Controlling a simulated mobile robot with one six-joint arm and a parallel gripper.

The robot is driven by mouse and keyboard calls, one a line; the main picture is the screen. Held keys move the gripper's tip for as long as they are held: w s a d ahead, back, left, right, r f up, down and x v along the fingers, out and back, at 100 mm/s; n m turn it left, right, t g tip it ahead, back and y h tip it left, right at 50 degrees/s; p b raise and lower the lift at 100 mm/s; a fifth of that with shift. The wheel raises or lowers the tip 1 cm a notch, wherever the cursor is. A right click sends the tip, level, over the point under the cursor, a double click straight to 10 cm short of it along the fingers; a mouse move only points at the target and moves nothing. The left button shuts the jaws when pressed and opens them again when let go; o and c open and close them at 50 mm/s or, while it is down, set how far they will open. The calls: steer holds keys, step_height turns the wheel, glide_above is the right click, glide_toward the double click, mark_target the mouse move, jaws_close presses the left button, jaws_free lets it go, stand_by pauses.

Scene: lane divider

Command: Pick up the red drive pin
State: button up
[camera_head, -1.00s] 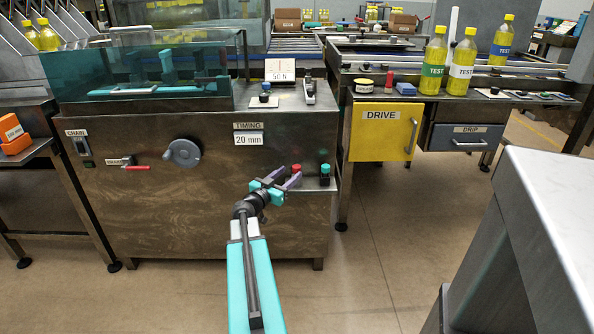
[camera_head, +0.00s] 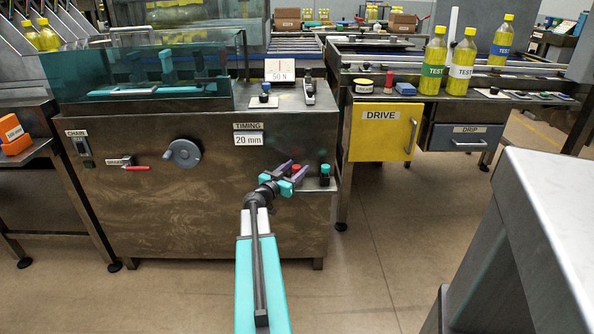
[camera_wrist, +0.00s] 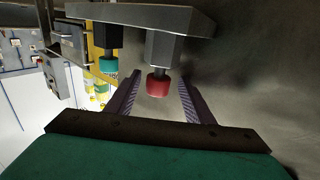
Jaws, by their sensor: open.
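The red drive pin shows as a red cap (camera_head: 296,167) at the right of the machine's front. A similar teal-capped pin (camera_head: 325,169) stands just to the right on the same small ledge. It shows in the wrist view (camera_wrist: 109,64) just outside the left finger.
The ledge (camera_wrist: 190,17) bearing both pins is close to the fingertips. The machine's steel front (camera_head: 200,215) lies behind my arm.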

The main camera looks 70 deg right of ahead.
stand_by(0.5)
steer(key=c, duration=1.1)
